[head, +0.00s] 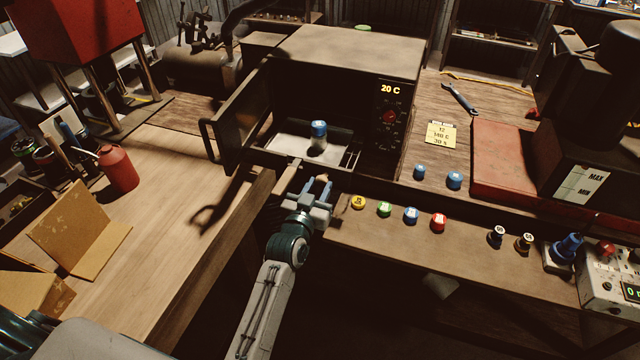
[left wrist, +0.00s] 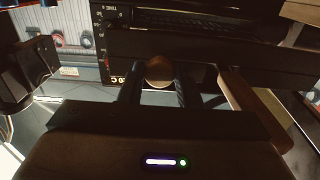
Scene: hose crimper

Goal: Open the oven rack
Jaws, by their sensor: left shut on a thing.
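The oven (head: 345,50) stands on the bench with its door (head: 240,118) swung open to the left. Its display reads 20 C. The rack (head: 285,148) shows as a pale tray in the opening, with a blue-capped jar (head: 318,137) upright on it. My left gripper (head: 317,186) is at the front edge of the oven opening. In the left wrist view its fingers (left wrist: 158,90) close on both sides of a round brown knob (left wrist: 159,70) at the rack's front. The gripper partly hides the knob in the head view. My right gripper is not in view.
Two blue-capped jars (head: 454,180) stand right of the oven. A red bottle (head: 118,168) is on the left table. The open door stands close to the left of the rack.

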